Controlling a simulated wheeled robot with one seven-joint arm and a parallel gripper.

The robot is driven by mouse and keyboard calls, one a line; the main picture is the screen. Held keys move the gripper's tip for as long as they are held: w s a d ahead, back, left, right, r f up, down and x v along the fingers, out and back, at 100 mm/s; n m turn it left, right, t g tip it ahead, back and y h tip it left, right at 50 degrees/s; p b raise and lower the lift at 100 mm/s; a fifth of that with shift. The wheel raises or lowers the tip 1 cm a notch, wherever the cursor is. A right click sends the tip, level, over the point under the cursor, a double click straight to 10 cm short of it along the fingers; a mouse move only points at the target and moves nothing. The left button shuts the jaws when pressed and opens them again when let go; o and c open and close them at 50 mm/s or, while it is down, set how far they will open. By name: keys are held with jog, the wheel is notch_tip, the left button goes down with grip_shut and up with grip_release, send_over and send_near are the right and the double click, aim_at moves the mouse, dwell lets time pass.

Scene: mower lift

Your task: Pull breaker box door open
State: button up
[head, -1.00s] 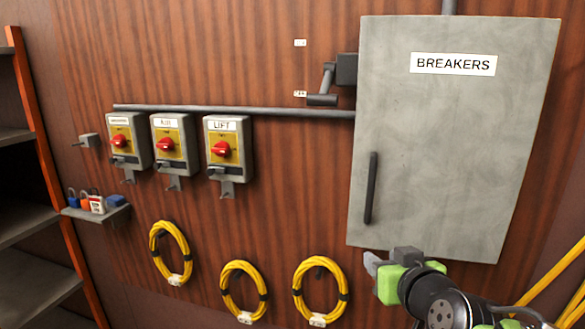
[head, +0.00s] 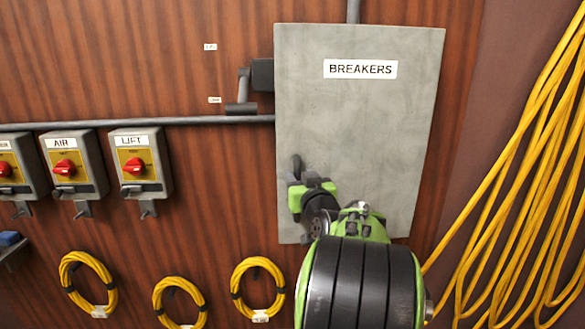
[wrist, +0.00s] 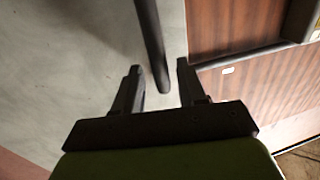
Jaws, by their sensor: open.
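The grey breaker box door (head: 370,130), labelled BREAKERS, is on the wooden wall and looks closed. Its dark vertical bar handle (head: 297,168) is near the door's left edge, with its lower part hidden behind my gripper. My gripper (head: 297,190) is in front of the handle's lower part. In the wrist view the handle (wrist: 151,45) comes down from the top, and its lower end lies between the two open fingertips of my gripper (wrist: 160,72). I cannot tell whether either finger touches it.
Switch boxes, including AIR (head: 75,165) and LIFT (head: 141,163), are on the wall to the left. A dark lever (head: 243,90) sits beside the box's upper left. Yellow cables (head: 530,170) hang at the right, and coils (head: 258,290) hang below.

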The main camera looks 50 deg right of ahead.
jog(key=shift+x, duration=1.15)
jog(key=shift+a, duration=0.1)
grip_shut()
jog(key=shift+a+f, duration=0.1)
